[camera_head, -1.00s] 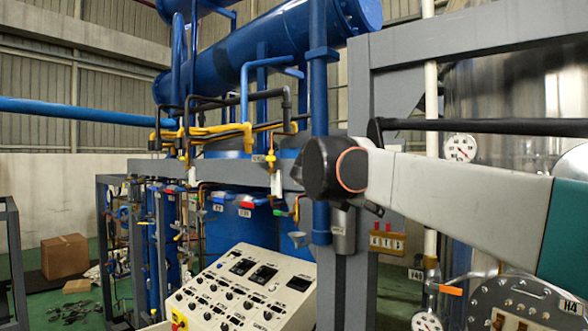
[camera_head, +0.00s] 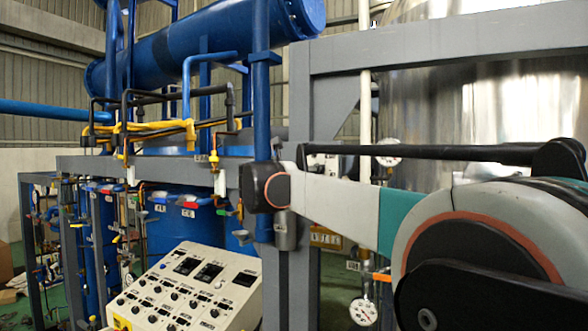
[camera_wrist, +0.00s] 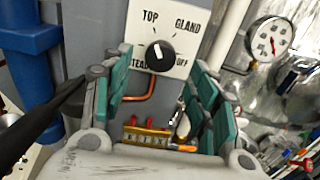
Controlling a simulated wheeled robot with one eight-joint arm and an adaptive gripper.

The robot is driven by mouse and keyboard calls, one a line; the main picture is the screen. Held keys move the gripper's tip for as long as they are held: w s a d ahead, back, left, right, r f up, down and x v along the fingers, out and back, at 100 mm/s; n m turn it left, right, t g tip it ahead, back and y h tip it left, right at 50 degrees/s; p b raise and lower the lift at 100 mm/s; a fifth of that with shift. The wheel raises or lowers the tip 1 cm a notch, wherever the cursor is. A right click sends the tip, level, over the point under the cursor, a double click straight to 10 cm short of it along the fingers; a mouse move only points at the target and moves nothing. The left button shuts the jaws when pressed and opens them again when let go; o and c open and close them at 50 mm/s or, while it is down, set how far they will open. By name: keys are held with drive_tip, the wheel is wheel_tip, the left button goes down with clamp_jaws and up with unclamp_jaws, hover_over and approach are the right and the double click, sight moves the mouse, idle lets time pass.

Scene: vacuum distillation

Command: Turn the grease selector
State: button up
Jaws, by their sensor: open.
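The grease selector is a black round knob (camera_wrist: 160,56) on a white plate (camera_wrist: 193,42) in the wrist view. TOP, GLAND and OFF are readable around it; a lower-left label is partly hidden by a finger. A white mark on the knob points roughly up, between TOP and GLAND. My gripper (camera_wrist: 162,78) is open, with one green-padded finger on each side of the knob in the picture. It holds nothing. I cannot tell how far the fingertips are from the plate, and I see no contact with the knob.
A brass block with red tops (camera_wrist: 147,136) and a copper tube (camera_wrist: 139,98) lie below the plate. A pressure gauge (camera_wrist: 270,41) is to the right. In the head view a control panel (camera_head: 187,292) stands left of the grey frame post (camera_head: 301,100).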

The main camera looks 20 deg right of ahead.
drive_tip(key=shift+p+x, duration=0.45)
drive_tip(key=shift+x, duration=1.7)
drive_tip(key=c, duration=1.1)
